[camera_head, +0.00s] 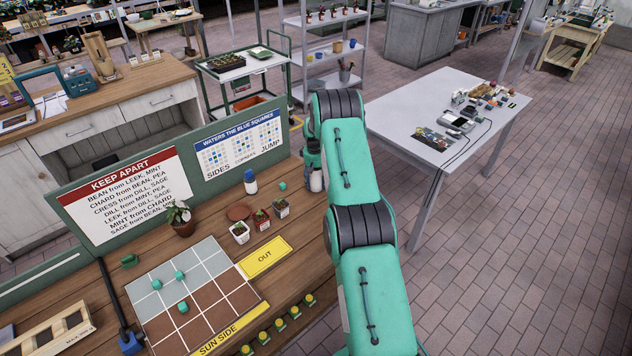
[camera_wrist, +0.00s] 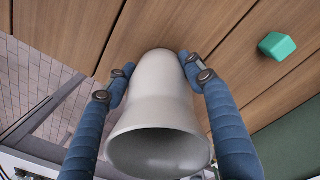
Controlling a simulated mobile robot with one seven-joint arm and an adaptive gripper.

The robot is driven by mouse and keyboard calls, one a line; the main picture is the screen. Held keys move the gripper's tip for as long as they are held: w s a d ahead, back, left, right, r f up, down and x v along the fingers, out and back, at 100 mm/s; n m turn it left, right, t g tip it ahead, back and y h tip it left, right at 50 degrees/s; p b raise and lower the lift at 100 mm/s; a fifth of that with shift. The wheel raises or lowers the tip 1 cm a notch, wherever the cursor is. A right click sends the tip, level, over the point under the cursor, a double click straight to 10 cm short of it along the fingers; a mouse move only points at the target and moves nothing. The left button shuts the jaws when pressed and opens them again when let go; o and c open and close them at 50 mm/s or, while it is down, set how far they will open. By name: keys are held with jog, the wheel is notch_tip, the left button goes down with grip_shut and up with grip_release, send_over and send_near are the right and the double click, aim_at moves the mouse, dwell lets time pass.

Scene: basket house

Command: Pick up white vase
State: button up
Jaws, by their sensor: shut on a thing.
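The white vase (camera_wrist: 155,112) fills the middle of the wrist view, its wide open mouth facing the camera and its narrower end toward the wooden tabletop. My gripper (camera_wrist: 157,68) is shut on it, with one blue finger on each side. I cannot tell whether the vase touches the table. In the head view my green arm covers most of the gripper; a small pale part shows at the arm's left edge, and I cannot tell whether it is the vase.
A teal cube (camera_wrist: 277,46) lies on the wood near the vase; it also shows in the head view (camera_head: 282,186). A white bottle with a blue part (camera_head: 251,182), small pots (camera_head: 240,232) and a yellow OUT card (camera_head: 264,257) are left of my arm. A sign board (camera_head: 126,195) stands behind.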

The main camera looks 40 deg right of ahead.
aim_at(316, 174)
jog(key=shift+r, duration=0.15)
jog(key=shift+r, duration=0.7)
notch_tip(316, 174, up, 2)
jog(key=shift+d+r, duration=0.1)
jog(key=s+a, duration=0.3)
jog(key=s, duration=0.1)
jog(key=s+a, duration=0.3)
jog(key=s, duration=0.2)
jog(key=s+a+r, duration=0.1)
jog(key=s+a, duration=0.2)
jog(key=s, duration=0.1)
jog(key=shift+s+r, duration=0.1)
jog(key=shift+s, duration=0.05)
